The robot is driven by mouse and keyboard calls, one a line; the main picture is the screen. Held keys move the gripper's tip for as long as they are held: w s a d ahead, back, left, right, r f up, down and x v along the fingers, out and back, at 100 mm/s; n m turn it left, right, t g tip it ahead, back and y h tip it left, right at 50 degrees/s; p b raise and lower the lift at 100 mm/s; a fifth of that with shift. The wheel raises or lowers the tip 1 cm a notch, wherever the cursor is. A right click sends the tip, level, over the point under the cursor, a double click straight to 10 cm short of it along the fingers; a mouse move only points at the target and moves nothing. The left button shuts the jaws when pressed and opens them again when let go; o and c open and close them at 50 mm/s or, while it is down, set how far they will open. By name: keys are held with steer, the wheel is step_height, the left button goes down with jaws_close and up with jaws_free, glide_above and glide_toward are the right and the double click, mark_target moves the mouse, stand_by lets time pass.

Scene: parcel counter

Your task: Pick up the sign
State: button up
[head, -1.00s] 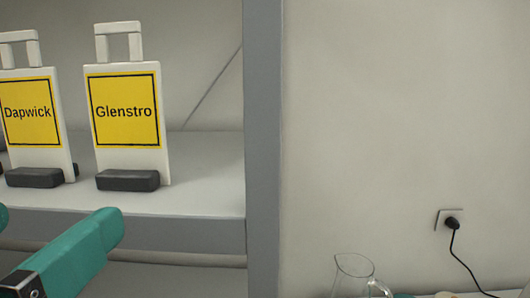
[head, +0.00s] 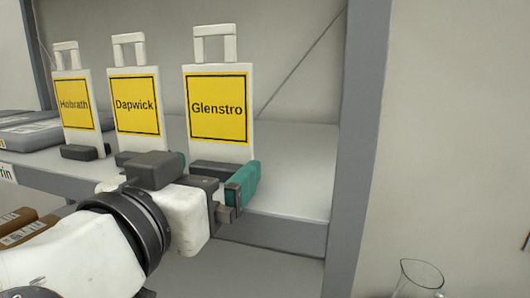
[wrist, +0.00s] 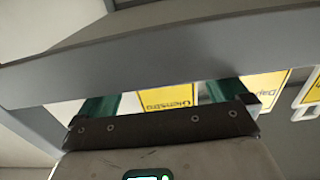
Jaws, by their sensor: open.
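Three white signs with yellow panels and top handles stand upright in dark feet on the grey shelf (head: 295,190): Holbrath (head: 75,104), Dapwick (head: 135,105) and Glenstro (head: 217,108). My gripper (head: 243,184) is open and empty, just in front of and below the Glenstro sign at the shelf's front edge. In the wrist view, my gripper (wrist: 162,98) has its teal fingers spread, with the upside-down Glenstro sign (wrist: 168,97) showing between them. The Dapwick sign (wrist: 265,86) is to the right there. My arm hides part of the Dapwick foot.
Grey packages (head: 45,132) lie on the shelf at the left, and brown parcels (head: 25,225) lie lower left. A grey upright post (head: 355,150) bounds the shelf on the right. The shelf right of Glenstro is clear.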

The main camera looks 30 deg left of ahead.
steer(key=c, duration=1.2)
steer(key=shift+c, duration=0.4)
steer(key=shift+r, duration=0.1)
